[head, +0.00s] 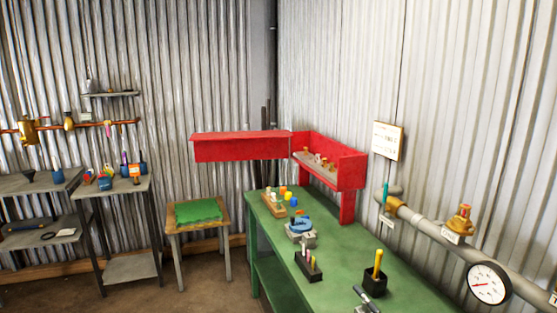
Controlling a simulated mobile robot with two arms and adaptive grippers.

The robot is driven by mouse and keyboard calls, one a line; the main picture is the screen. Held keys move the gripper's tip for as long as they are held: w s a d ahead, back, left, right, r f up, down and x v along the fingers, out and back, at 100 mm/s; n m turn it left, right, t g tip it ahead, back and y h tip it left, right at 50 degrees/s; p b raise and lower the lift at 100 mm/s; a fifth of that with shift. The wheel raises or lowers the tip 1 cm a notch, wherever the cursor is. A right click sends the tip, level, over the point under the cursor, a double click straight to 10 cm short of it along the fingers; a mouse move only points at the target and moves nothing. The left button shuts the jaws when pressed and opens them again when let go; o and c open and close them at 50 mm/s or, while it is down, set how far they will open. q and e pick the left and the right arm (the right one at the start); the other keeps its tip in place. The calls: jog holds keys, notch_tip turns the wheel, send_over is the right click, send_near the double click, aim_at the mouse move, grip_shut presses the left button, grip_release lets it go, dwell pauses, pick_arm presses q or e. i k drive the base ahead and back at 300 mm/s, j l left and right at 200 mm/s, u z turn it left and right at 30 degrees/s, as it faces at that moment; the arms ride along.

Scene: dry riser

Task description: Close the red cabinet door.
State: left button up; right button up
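The red cabinet (352,170) stands on red legs at the back of the green workbench, against the right-hand corrugated wall. Several small items sit inside it on a pale surface. The red door (240,150) is a long panel that sticks out to the left from the cabinet's far left end. It stands open, wide of the cabinet front, beyond the bench's far end. Its hinge is too small to make out. Neither of my grippers is in view.
The green workbench (360,262) carries small tools, a block holder (309,266) and a black pot (374,280). A stool with a green top (198,211) stands left of it. Pipes with a gauge (488,283) run along the right wall. Floor shows between stool and shelves.

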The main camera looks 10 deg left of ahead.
aim_at(255, 145)
jog(key=i+j, duration=0.45)
jog(key=j, duration=0.15)
jog(key=i+j, duration=0.45)
jog(key=j+z, duration=0.05)
jog(key=j, duration=0.05)
